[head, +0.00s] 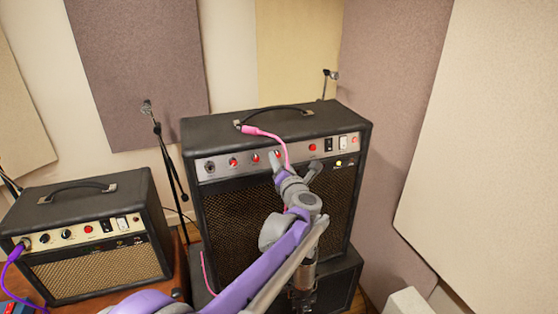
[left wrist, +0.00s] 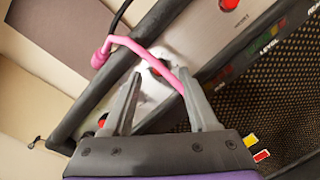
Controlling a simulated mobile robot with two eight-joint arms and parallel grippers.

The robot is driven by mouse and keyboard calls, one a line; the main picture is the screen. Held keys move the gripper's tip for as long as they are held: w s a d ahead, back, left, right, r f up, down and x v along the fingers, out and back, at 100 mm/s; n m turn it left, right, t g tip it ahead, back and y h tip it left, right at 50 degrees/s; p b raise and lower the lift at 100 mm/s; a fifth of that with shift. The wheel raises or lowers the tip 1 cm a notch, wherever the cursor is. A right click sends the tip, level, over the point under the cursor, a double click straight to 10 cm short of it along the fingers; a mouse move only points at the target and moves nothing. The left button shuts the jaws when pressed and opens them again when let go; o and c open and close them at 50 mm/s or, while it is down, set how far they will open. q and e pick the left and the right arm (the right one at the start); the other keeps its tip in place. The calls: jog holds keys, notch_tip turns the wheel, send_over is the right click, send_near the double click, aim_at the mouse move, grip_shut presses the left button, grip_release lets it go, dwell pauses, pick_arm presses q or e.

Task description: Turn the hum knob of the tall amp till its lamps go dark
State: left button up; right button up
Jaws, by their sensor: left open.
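The tall amp (head: 273,120) stands in the middle of the head view, black with a silver control panel (head: 213,167) and several red knobs. A small yellow light (head: 338,163) glows at its right, below the switches. My left gripper (head: 293,163) is open at the panel. A pink cable (head: 265,134) hangs over the amp's top edge; in the left wrist view the cable (left wrist: 150,52) passes close to that knob and the right finger.
A smaller amp (head: 92,205) with a purple cable (head: 12,266) stands at the left. A microphone stand (head: 163,150) rises between the amps. Wall panels (head: 480,130) close in at the right. The tall amp rests on a black cabinet (head: 340,285).

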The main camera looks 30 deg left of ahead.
pick_arm(q)
jog(key=v, duration=0.8)
jog(key=shift+s+d+b, duration=0.2)
jog(key=shift+b, duration=0.15)
dwell(0.4)
